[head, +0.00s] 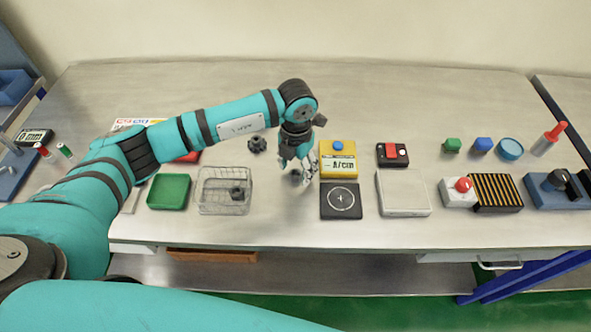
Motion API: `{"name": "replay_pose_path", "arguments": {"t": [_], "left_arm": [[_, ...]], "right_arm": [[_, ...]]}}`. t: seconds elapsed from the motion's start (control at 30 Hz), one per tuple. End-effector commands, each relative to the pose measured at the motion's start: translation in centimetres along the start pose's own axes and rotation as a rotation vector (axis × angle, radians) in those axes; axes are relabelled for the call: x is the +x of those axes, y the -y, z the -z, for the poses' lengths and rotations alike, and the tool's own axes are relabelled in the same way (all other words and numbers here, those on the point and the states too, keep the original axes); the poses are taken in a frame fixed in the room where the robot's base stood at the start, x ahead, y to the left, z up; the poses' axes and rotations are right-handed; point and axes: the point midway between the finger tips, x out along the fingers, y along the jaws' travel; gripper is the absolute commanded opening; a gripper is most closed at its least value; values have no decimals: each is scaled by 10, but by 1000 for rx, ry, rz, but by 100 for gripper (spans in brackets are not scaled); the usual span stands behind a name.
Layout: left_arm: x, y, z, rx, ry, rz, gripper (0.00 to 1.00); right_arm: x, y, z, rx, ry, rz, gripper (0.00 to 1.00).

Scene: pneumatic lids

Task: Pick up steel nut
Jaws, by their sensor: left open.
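My left gripper (304,172) points down over the table, in the middle of the picture, with its fingers apart. A small dark grey piece (296,178), which may be the steel nut, sits at the fingertips; the fingers partly hide it and I cannot tell if they touch it. Another dark, knobbed round piece (257,144) lies on the table to the left, behind the wire basket. A dark piece (237,193) also lies inside the wire basket (210,207). My right gripper is not in view.
Close right of the gripper stand a yellow device (337,146) and a black pad with a white circle (341,213). A green tray (168,205) is left of the basket. A whitish tray (404,208) and a red button box (458,198) stand farther right. The table's back is clear.

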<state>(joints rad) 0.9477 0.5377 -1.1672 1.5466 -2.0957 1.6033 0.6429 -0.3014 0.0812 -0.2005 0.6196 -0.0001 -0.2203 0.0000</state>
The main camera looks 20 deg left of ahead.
Motion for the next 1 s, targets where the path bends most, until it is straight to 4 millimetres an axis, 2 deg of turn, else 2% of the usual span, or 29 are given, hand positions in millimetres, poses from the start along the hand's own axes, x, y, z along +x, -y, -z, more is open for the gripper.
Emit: {"name": "replay_pose_path", "arguments": {"t": [0.13,0.37,0.8,1.0], "left_arm": [[13,0,0,-1,0,0,58],[16,-1,0,0,2,-1,58],[15,-1,0,-1,2,-1,1],[15,-1,-1,-1,2,-1,0]], "right_arm": [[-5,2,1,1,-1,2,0],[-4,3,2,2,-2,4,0],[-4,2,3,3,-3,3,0],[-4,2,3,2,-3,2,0]]}}
